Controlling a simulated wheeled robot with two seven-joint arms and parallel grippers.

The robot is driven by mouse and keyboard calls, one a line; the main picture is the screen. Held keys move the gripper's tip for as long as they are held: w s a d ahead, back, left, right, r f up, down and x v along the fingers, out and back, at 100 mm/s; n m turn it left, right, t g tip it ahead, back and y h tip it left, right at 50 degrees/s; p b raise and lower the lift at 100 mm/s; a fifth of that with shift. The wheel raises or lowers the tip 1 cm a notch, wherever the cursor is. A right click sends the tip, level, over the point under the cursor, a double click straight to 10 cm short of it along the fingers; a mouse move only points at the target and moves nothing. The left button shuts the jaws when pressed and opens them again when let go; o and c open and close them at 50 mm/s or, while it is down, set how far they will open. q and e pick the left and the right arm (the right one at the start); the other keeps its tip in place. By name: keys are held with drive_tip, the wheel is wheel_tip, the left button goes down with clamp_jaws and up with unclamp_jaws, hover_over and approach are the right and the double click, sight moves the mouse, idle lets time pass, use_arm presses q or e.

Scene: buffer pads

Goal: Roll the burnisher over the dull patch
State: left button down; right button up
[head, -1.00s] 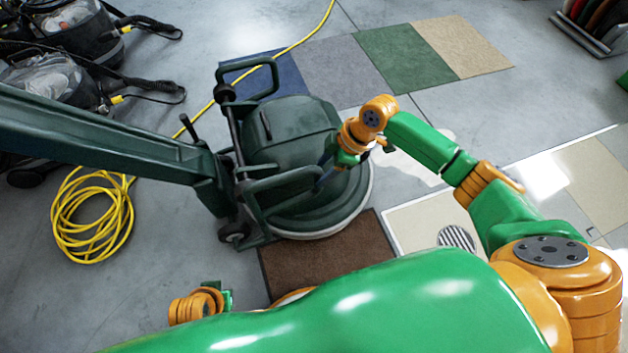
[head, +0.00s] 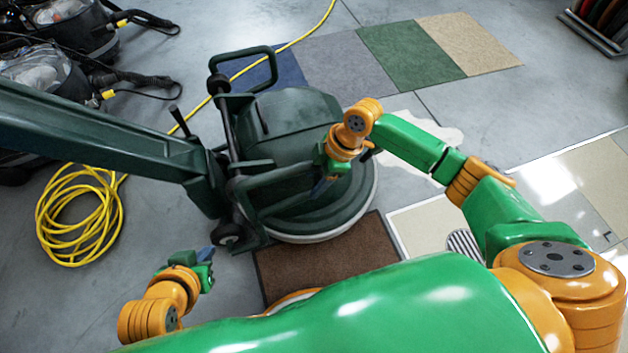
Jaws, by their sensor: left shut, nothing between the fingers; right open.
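The burnisher (head: 290,125) is a large dark green floor machine with a round base, tubular frame bars and a long boom to the left. Its base overlaps the far edge of a brown mat (head: 330,255). An irregular pale patch (head: 440,137) shows on the grey floor to the right, partly behind my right arm; I cannot tell if it is the dull patch. My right gripper (head: 325,178) is open over the near right side of the burnisher; whether it touches the frame is unclear. My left gripper (head: 207,262) is shut and empty, left of the brown mat.
Carpet samples (head: 410,55) lie behind the burnisher. A yellow cable coil (head: 80,215) lies at left, its cord running behind the machine. Vacuum machines (head: 60,80) stand at upper left. Beige panels and a floor grate (head: 464,243) are at right.

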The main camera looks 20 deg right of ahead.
drive_tip(key=shift+f, duration=0.2)
clamp_jaws()
idle(1.5)
